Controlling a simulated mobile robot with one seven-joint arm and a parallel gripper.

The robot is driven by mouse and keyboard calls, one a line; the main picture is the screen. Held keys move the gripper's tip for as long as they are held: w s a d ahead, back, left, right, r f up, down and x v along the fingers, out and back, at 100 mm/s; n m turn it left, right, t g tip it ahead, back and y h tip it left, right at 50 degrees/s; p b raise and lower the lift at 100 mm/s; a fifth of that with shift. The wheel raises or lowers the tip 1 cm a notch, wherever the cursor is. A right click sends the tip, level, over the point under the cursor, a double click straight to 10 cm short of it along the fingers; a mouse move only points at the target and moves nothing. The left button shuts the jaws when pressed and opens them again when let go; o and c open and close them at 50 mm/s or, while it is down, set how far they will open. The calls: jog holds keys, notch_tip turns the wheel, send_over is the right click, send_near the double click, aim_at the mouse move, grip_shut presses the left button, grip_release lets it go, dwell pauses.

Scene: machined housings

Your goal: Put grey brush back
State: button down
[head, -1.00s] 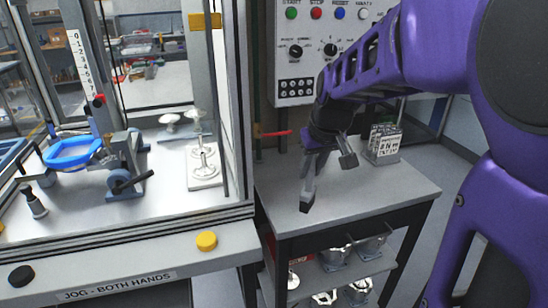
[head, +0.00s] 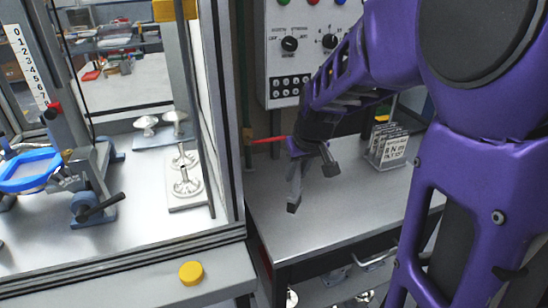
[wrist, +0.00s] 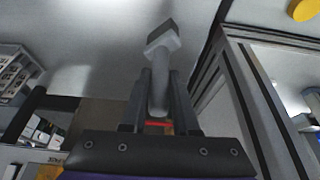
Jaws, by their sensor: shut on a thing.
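My gripper (wrist: 155,90) is shut on the grey brush. In the wrist view the brush's pale handle (wrist: 158,88) runs between the two dark fingers, and its blocky grey end (wrist: 163,38) points away from the palm. In the head view my gripper (head: 310,158) is above the left part of the grey side table (head: 330,210), beside the glazed machine. A grey piece hangs down from it there; brush and fingers are hard to tell apart at this size.
A red rod (head: 268,140) sticks out by the machine's right post. A rack of printed cards (head: 388,145) stands at the table's back right. The tabletop's middle is clear. A yellow button (head: 191,273) sits on the machine's front ledge. Metal parts lie on shelves below.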

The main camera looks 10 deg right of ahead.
aim_at(298, 181)
notch_tip(298, 181, down, 4)
jog(key=shift+f, duration=0.25)
jog(key=c, duration=0.7)
grip_release()
jog(key=shift+r, duration=0.1)
